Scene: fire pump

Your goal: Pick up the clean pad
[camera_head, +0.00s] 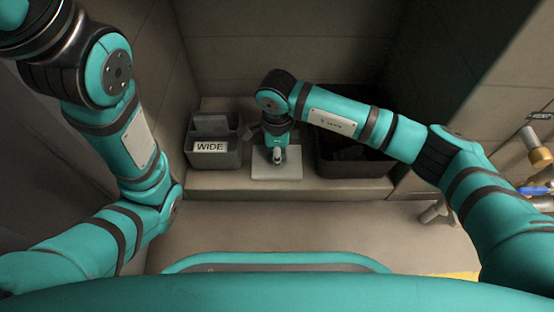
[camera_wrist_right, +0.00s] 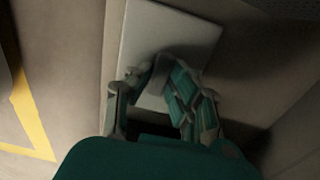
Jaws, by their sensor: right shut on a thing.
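My right gripper (camera_head: 277,155) is over a pale flat square plate (camera_head: 290,172) on the low ledge. In the right wrist view its fingers (camera_wrist_right: 160,85) are closed together over the near part of the plate (camera_wrist_right: 165,35). A small grey piece (camera_wrist_right: 157,75) shows between the fingertips and seems to be the clean pad. The fingers hide most of it, and I cannot tell whether it touches the plate. My left arm comes in from the left, and its gripper is not visible.
A grey divided bin (camera_head: 228,160) labelled WIDE stands left of the plate. A larger black bin (camera_head: 355,170) stands close on its right. Walls enclose the ledge (camera_head: 230,185) behind. Pipes with a blue-handled valve (camera_head: 533,190) are at the far right.

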